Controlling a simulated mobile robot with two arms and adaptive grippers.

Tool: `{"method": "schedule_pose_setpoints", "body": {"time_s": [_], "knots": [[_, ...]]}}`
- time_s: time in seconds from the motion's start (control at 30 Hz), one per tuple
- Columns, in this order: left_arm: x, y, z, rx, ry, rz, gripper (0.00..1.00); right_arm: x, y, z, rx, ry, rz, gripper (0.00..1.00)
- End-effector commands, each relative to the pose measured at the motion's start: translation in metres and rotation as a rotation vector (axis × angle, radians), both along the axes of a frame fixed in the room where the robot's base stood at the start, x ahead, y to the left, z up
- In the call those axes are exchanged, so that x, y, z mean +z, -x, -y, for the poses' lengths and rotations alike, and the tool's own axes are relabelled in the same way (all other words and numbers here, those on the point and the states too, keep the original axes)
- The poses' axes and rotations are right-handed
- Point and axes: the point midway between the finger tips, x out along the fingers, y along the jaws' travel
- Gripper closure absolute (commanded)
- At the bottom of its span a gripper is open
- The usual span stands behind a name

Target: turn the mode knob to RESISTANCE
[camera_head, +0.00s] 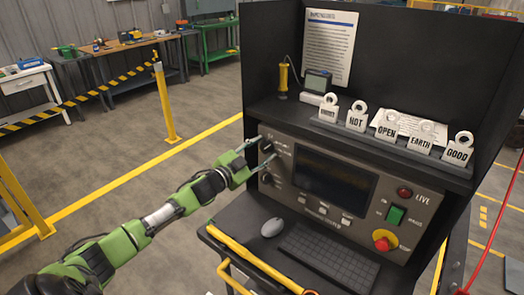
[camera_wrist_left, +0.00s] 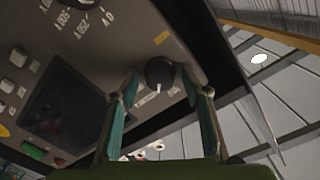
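The dark round knob (camera_head: 267,147) sits at the upper left of the grey console panel. I take it as the mode knob; its labels are too small to read in the head view. In the left wrist view the knob (camera_wrist_left: 159,73) lies between the fingertips, with a small yellow label beside it. My left gripper (camera_head: 265,154) is open, one finger on each side of the knob. It also shows in the left wrist view (camera_wrist_left: 168,88); I cannot tell whether either finger touches. My right gripper is not in view.
A lower knob (camera_head: 267,178) sits below on the panel. A dark screen (camera_head: 320,177), green switch (camera_head: 396,215) and red stop button (camera_head: 384,240) are to the right. A keyboard (camera_head: 328,258) and mouse (camera_head: 272,227) lie below. Lettered tags (camera_head: 386,136) stand on the shelf above.

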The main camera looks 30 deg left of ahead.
Motion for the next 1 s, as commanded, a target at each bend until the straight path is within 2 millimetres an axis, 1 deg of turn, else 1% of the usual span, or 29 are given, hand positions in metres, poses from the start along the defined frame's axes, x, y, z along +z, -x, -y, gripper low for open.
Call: {"method": "schedule_pose_setpoints", "body": {"time_s": [0.23, 0.37, 0.47, 0.8, 1.0], "knots": [[0.0, 0.001, 0.0, 0.0, 0.0, 0.0, 0.57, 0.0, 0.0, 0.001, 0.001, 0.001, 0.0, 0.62], [-0.002, 0.008, -0.001, 0.001, 0.001, -0.003, 0.57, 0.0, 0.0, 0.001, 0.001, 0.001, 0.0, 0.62], [-0.002, 0.019, -0.002, 0.0, 0.001, -0.004, 0.57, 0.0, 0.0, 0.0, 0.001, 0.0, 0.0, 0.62], [-0.001, 0.072, -0.007, -0.001, 0.001, -0.004, 0.57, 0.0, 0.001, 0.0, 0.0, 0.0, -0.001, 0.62], [0.0, 0.099, -0.009, 0.0, 0.002, -0.003, 0.57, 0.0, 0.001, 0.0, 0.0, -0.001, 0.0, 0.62]]}}
